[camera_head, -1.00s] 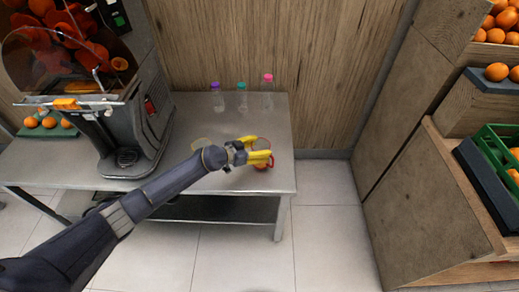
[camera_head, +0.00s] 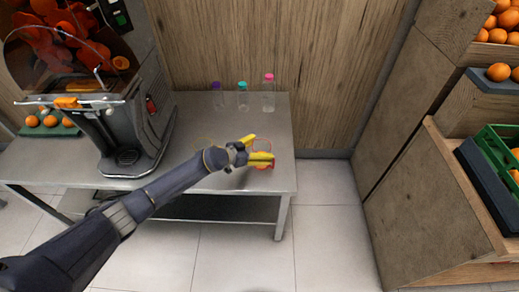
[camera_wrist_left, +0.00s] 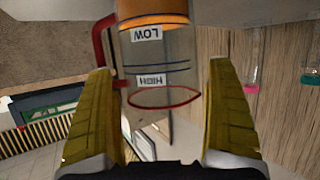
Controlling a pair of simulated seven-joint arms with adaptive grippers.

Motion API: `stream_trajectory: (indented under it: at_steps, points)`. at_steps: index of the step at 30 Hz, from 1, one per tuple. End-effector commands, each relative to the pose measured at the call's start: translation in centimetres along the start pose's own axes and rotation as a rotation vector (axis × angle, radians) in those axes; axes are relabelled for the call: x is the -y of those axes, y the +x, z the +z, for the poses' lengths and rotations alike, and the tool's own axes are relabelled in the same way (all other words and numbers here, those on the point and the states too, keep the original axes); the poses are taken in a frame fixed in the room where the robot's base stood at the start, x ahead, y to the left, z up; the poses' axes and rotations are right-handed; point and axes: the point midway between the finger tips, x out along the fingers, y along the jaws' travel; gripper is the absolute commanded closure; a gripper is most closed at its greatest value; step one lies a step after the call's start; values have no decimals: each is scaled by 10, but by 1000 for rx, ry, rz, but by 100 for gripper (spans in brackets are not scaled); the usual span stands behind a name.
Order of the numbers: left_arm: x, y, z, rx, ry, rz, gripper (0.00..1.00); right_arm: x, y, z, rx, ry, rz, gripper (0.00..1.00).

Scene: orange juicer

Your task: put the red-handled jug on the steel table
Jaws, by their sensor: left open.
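The red-handled jug is clear, with a red rim, black "LOW" and "HIGH" labels and orange contents at its base end. In the left wrist view the jug (camera_wrist_left: 150,73) appears upside down between my fingers, its red handle on the left. In the head view it is mostly hidden near the right end of the steel table (camera_head: 278,110), and a bit of red shows by the lower finger. My left gripper (camera_head: 263,149) is open, its yellow fingers on either side of the jug; in the wrist view gaps show beside it (camera_wrist_left: 160,80). My right gripper is out of view.
Bottles with purple (camera_head: 217,100), teal (camera_head: 242,100) and pink (camera_head: 268,97) caps stand at the table's back. A juicer (camera_head: 132,128) stands on the left. A faint clear rim shows left of my gripper. Wooden orange stands (camera_head: 430,200) are on the right.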

Motion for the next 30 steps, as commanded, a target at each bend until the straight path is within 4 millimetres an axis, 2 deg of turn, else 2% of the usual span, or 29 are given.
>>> stream_trajectory:
  at_steps: [5, 11, 21, 30]
  points:
    - [0, -4, -2, 1, 1, -1, 11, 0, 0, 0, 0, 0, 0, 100]
    - [0, -32, -1, 1, 1, -1, 11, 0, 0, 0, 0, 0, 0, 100]
    - [0, -90, -2, 1, 0, -1, 11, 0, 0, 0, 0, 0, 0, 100]
    - [0, -117, -2, 1, 0, -1, 11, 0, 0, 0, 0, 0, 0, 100]
